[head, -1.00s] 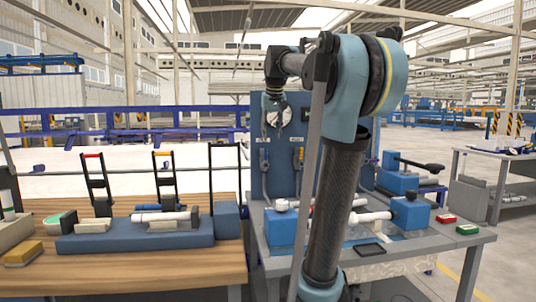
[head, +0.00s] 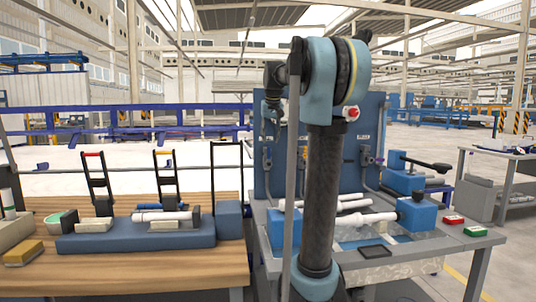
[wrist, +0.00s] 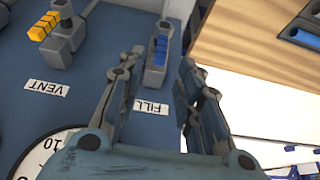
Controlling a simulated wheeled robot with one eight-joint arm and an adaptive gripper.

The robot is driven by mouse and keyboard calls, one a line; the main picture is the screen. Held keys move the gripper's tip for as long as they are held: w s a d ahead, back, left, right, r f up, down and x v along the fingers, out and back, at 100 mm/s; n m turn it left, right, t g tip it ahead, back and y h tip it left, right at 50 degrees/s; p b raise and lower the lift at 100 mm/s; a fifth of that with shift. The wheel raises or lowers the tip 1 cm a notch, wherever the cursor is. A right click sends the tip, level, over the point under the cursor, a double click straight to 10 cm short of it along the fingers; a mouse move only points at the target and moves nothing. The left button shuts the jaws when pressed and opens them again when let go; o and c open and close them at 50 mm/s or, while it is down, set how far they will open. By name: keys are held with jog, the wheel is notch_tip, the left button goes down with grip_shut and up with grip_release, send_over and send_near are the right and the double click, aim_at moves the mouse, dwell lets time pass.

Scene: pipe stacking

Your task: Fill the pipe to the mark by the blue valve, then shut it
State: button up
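The blue valve (wrist: 160,52) is on the blue panel in the wrist view, by the FILL label (wrist: 151,107). Its blue lever lies ahead of my gripper (wrist: 159,73), roughly between the fingertips. The fingers are apart with nothing between them; I cannot tell if either touches the valve. The yellow valve (wrist: 55,32) is to the left, by the VENT label. Part of a round gauge (wrist: 38,155) shows at lower left; its needle is out of view. In the head view, a white pipe (head: 372,219) lies at the bench's blue fixture (head: 416,214). My arm hides the gauge.
At left, a wooden table (head: 190,268) holds a blue block (head: 135,235) with white parts and a yellow sponge-like block (head: 24,253).

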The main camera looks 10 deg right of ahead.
aim_at(269, 150)
jog(key=x, duration=0.8)
grip_shut()
